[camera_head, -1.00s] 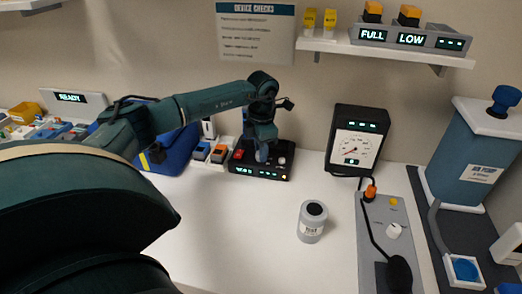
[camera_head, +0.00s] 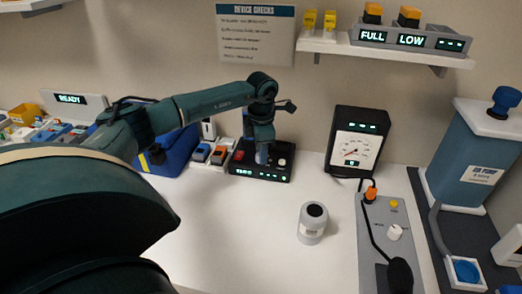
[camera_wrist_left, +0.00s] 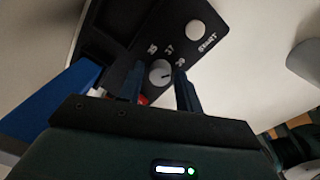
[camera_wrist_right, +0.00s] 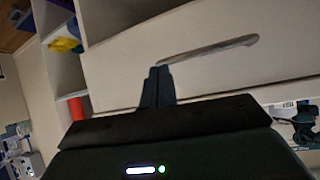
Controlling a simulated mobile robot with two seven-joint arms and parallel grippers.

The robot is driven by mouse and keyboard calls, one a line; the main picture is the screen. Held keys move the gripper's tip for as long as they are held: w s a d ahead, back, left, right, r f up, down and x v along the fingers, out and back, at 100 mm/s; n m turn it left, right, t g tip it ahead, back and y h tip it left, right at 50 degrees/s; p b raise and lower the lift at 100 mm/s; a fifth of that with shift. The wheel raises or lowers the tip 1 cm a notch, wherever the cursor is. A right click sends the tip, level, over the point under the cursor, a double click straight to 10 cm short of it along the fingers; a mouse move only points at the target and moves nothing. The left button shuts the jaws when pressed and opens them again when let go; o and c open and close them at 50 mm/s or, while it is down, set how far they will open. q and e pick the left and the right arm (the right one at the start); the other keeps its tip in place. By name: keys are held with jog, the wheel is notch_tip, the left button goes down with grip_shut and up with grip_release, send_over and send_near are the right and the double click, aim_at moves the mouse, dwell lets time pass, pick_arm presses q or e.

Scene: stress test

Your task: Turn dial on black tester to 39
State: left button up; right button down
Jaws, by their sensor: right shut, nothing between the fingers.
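The black tester (camera_head: 279,175) lies on the white counter near the wall, with a lit green display and a red switch. My left gripper (camera_head: 262,158) is above it, pointing down. In the left wrist view the light grey dial (camera_wrist_left: 160,72) lies between the two fingers of my left gripper (camera_wrist_left: 161,84). The fingers look slightly apart from the dial; contact is hard to judge. The dial's setting is unclear. My right gripper (camera_wrist_right: 157,75) is shut and empty, away from the tester.
A grey canister (camera_head: 311,228) stands to the right on the counter. A black gauge box (camera_head: 370,123) and a grey panel with a cable (camera_head: 402,218) are further right. A blue case (camera_head: 176,158) and small switches (camera_head: 212,153) are left. The counter's front middle is clear.

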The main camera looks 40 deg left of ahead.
pick_arm(q)
jog(key=shift+o, duration=1)
notch_tip(320, 180, up, 13)
jog(key=b, duration=0.1)
jog(key=shift+s+d, duration=0.2)
jog(key=shift+d, duration=0.05)
jog(key=shift+s, duration=0.1)
